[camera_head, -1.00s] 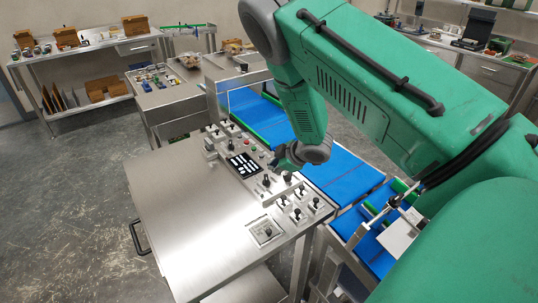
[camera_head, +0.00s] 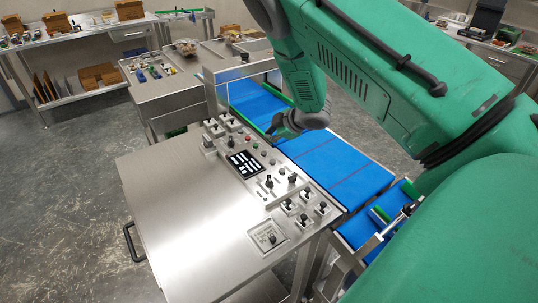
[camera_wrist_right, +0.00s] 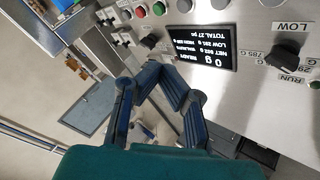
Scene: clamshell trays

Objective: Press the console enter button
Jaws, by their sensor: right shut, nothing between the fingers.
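The console (camera_head: 232,180) is a steel desk with a raised control panel, and a black display (camera_head: 244,163) with white text is set in it. In the right wrist view the display (camera_wrist_right: 203,33) reads "READY 0 g". I cannot tell which button is enter. My right gripper (camera_head: 275,130) is over the panel's far edge, by the blue belt. In the right wrist view its blue fingers (camera_wrist_right: 160,75) are shut and empty, below the display's edge. My left gripper is out of view.
A blue conveyor belt (camera_head: 330,160) runs behind the console. Black knobs and switches (camera_head: 303,207) stand up at the panel's near right end. A small steel table (camera_head: 180,95) with parts stands at the back left.

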